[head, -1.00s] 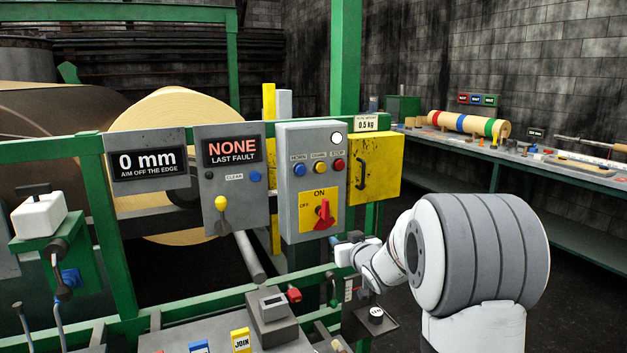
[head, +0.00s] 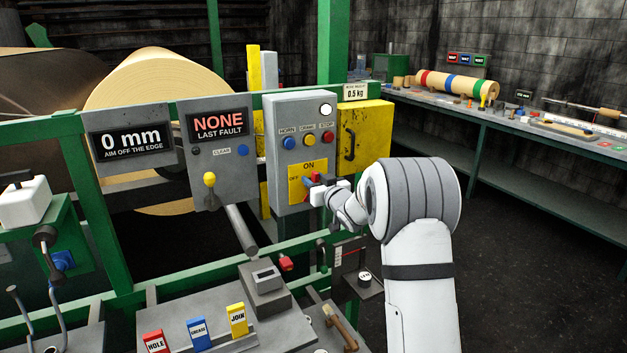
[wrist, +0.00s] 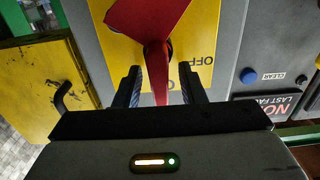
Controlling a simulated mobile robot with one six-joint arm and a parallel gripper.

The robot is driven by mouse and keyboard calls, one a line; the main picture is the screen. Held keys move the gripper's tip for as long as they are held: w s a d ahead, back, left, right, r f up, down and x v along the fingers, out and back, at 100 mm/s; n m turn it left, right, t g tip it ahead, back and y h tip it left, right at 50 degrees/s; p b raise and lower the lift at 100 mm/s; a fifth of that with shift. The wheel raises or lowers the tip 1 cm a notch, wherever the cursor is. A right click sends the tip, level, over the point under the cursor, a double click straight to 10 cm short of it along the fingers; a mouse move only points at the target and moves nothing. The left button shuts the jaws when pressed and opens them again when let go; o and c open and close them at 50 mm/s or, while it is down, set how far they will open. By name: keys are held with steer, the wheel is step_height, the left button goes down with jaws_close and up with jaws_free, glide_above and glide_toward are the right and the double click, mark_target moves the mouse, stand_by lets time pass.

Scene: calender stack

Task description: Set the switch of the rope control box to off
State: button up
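The rope control box (head: 283,184) is a grey box on the green frame, with a yellow switch plate (head: 309,166) marked ON at the top and OFF at the left. Its red rotary switch (wrist: 160,62) shows large in the wrist view, which is upside down; its narrow handle points towards the ON side. My gripper (head: 314,184) is at the plate in the head view and partly covers the switch. In the wrist view my gripper (wrist: 162,80) is open, its two dark fingers either side of the red handle, with a gap visible on each side.
A yellow box (head: 372,140) with a black handle hangs right of the control box. A grey fault panel (head: 222,170) with a yellow-knobbed lever is on the left. Above the plate are blue, yellow and red buttons. A green rail (head: 220,262) runs below.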

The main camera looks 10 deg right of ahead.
jaws_close()
stand_by(0.3)
steer(key=shift+f+n+b, duration=0.15)
steer(key=shift+n+b, duration=0.15)
steer(key=shift+b, duration=0.5)
steer(key=n+b, duration=0.2)
steer(key=b, duration=0.2)
steer(key=shift+s+a+f+n+b, duration=0.15)
steer(key=shift+a+f+n+b, duration=0.15)
steer(key=shift+n+b, duration=0.1)
steer(key=n+b, duration=0.3)
steer(key=b, duration=0.1)
steer(key=a+f+n+b, duration=0.1)
steer(key=n+b, duration=0.6)
steer(key=b, duration=0.1)
steer(key=shift+s+a+f+n, duration=0.15)
steer(key=shift+s+a+n, duration=0.15)
steer(key=shift+n, duration=0.1)
steer(key=shift+f+n+b, duration=0.25)
steer(key=shift+n+b, duration=1.5)
steer(key=shift+n, duration=0.05)
